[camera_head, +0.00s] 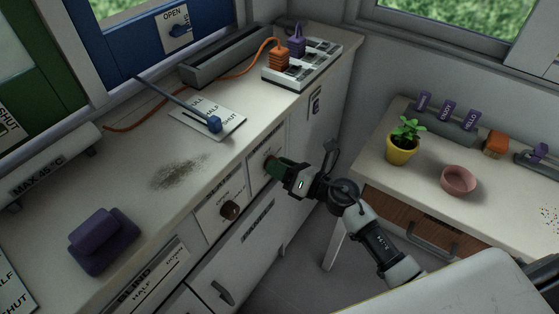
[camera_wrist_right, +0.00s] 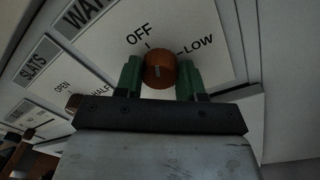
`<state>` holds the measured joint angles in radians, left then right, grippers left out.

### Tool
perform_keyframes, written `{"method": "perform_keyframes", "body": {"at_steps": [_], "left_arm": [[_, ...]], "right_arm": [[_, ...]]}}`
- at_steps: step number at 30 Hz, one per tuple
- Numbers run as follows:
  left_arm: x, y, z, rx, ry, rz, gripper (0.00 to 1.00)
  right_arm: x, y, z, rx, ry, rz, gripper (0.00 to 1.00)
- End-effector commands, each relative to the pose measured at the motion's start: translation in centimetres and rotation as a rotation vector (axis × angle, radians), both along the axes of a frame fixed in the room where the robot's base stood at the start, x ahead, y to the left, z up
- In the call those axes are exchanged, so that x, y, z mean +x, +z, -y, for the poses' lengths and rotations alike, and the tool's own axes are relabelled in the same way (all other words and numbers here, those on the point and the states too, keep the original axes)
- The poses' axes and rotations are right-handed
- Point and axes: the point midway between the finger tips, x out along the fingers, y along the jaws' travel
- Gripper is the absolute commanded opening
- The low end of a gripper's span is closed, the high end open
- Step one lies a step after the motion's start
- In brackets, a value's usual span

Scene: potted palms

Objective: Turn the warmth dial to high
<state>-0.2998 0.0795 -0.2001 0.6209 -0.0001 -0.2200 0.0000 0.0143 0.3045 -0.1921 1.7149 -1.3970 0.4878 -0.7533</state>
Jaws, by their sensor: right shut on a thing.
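The warmth dial is an orange-brown round knob (camera_wrist_right: 159,70) on a white panel with OFF and LOW printed above it. A short grey mark shows on its face; I cannot tell exactly which label it points to. The HIGH label is not visible. My right gripper (camera_wrist_right: 160,78) has its green fingers on both sides of the knob, shut on it. In the head view, my right gripper (camera_head: 277,168) reaches the cabinet front, and only a bit of the dial (camera_head: 267,163) shows beside the fingers. My left gripper is not in view.
A second brown knob (camera_head: 230,210) sits on the panel left of my gripper. Above is the worktop (camera_head: 150,205) with a purple block (camera_head: 103,240), a blue-ended lever (camera_head: 214,124) and a power strip (camera_head: 302,66). A side table with a potted plant (camera_head: 402,150) and pink bowl (camera_head: 458,180) stands right.

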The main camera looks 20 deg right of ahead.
Motion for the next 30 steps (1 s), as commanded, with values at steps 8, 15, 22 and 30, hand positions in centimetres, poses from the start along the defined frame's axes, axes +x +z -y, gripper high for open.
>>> {"method": "perform_keyframes", "body": {"at_steps": [8, 15, 22, 30], "left_arm": [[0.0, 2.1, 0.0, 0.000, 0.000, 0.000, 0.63], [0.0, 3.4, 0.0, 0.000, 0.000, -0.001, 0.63], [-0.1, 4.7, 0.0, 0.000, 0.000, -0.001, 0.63], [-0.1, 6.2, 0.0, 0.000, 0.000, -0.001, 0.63]], "right_arm": [[0.0, 0.2, 0.1, 0.208, -0.001, -0.164, 0.15], [0.0, 0.1, 0.1, 0.388, -0.002, -0.305, 0.15], [0.0, 0.1, 0.1, 0.561, -0.002, -0.439, 0.15], [0.0, 0.0, 0.1, 0.763, -0.003, -0.596, 0.15]]}}
